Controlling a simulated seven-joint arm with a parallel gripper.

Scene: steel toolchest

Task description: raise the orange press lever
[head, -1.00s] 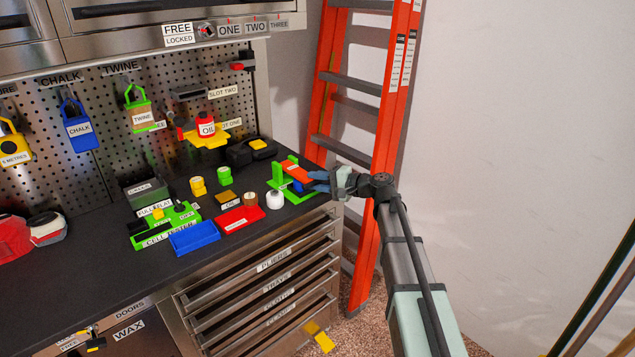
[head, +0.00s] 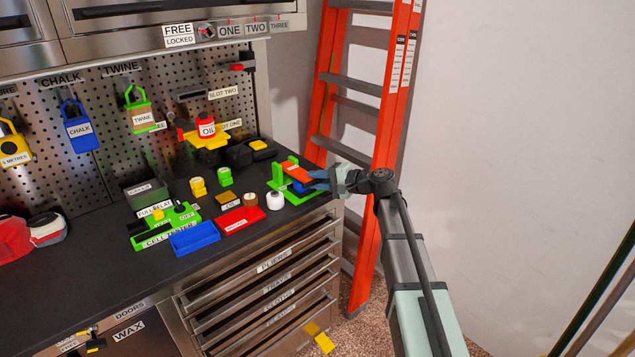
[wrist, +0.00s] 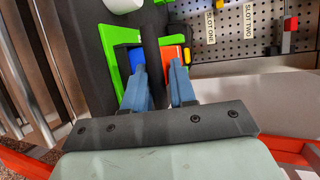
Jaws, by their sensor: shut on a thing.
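The orange press lever (head: 296,172) sits on a green press (head: 283,170) at the right end of the dark worktop, sloping down toward my gripper. A blue part (head: 298,186) shows low in the press. My gripper (head: 316,181) comes in from the right and is shut on the lever's free end. In the wrist view, my two blue fingers (wrist: 158,66) reach over the press, with the orange lever (wrist: 173,54) by the right finger and the blue part (wrist: 137,58) by the left one. The exact contact is hidden by the fingers.
A white round item (head: 275,201), a red tray (head: 239,220) and a blue tray (head: 195,239) lie left of the press. An orange ladder (head: 393,95) stands close behind my arm. The worktop's front edge is near.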

